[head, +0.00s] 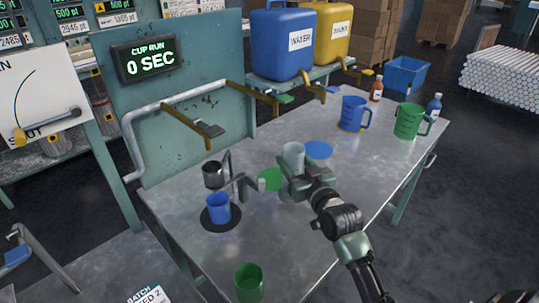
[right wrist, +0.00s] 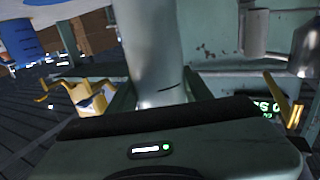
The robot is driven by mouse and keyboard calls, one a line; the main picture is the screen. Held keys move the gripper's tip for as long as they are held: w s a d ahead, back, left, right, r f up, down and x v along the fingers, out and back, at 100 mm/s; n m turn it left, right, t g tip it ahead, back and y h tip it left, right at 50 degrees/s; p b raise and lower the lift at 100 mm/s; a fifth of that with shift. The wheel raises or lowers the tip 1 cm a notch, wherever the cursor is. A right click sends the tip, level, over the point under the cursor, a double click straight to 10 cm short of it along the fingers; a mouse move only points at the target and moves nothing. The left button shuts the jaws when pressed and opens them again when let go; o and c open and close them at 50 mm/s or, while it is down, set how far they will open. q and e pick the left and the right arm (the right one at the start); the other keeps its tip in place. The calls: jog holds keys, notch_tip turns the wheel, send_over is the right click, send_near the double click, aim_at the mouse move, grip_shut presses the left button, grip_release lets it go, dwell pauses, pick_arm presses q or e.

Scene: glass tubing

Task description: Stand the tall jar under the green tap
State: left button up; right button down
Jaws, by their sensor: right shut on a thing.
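The tall jar (head: 292,156), pale grey and glassy, stands roughly upright in my right gripper (head: 300,180). In the right wrist view the jar (right wrist: 148,50) rises from the jaws, with a short dark line on its side. The gripper hides its lower part, so I cannot tell if it touches the table. The tap with a green handle (head: 285,99) is below the blue tank, behind the jar. A green disc (head: 270,180) lies on the table just left of the jar. My left gripper is not in view.
A blue disc (head: 318,149) lies behind the jar. A blue cup (head: 219,208) stands on a dark disc left, beside a metal stand. A green cup (head: 249,281) is at the front. A blue jug (head: 353,113) and green jug (head: 408,121) stand back right. The table's right front is clear.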

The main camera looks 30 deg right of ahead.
jog(key=w+f, duration=0.3)
jog(key=w, duration=0.8)
jog(key=shift+w+d+f, duration=0.25)
jog(key=shift+w, duration=0.15)
jog(key=c, duration=0.6)
grip_release()
jog(key=shift+f, duration=0.15)
jog(key=s, duration=1.2)
jog(key=shift+a, duration=0.35)
